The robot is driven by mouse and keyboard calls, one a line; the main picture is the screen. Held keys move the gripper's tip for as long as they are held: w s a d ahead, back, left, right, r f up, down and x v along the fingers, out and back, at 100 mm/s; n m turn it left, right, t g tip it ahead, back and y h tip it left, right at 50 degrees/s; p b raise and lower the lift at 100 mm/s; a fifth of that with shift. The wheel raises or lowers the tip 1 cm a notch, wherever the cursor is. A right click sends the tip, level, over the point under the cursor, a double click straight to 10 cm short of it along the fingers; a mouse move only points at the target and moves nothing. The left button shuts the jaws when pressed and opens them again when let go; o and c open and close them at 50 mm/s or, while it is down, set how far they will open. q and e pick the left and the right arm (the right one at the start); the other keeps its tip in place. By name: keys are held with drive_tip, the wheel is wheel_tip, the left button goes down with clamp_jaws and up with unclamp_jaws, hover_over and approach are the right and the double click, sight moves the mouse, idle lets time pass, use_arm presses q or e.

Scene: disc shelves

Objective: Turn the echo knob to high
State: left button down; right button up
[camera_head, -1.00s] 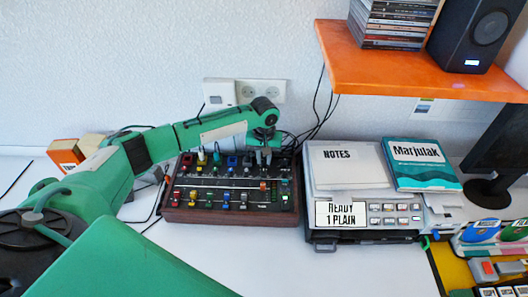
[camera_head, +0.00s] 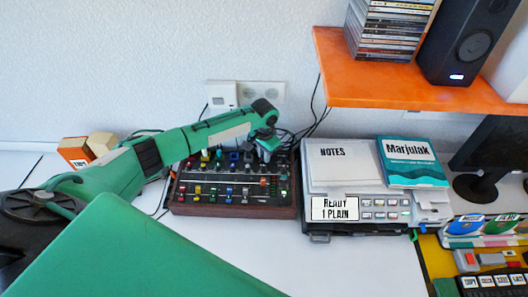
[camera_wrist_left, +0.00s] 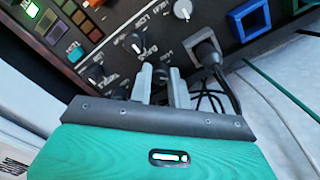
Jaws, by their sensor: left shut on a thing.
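The dark control box with wooden sides (camera_head: 235,211) sits on the white table and carries rows of knobs, sliders and coloured buttons. My left gripper (camera_head: 264,154) is at the box's back right part. In the left wrist view, the two grey fingers of my left gripper (camera_wrist_left: 163,82) point down at the panel, closed around a small knob among white labels, one of which seems to read ECHO. The fingers hide most of that knob, so its pointer setting cannot be read. My right gripper is not in view.
A black plug with a cable (camera_wrist_left: 207,52) stands close beside the fingers. A grey device (camera_head: 352,178) with a NOTES sheet and a teal book (camera_head: 412,163) is right of the box. An orange shelf (camera_head: 400,92) overhangs at the upper right.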

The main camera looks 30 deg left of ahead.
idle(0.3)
use_arm(q)
drive_tip(key=c, duration=1.3)
unclamp_jaws()
drive_tip(key=shift+r, duration=0.1)
drive_tip(key=shift+w+a, duration=0.1)
drive_tip(key=shift+a, duration=0.05)
drive_tip(key=shift+r, duration=0.25)
drive_tip(key=shift+w+a+r+p, duration=0.1)
drive_tip(key=shift+w+r+p, duration=0.05)
drive_tip(key=shift+r+p, duration=1.55)
drive_tip(key=shift+p, duration=0.3)
drive_tip(key=r+p, duration=0.4)
drive_tip(key=shift+s+d, duration=0.3)
drive_tip(key=shift+d, duration=0.1)
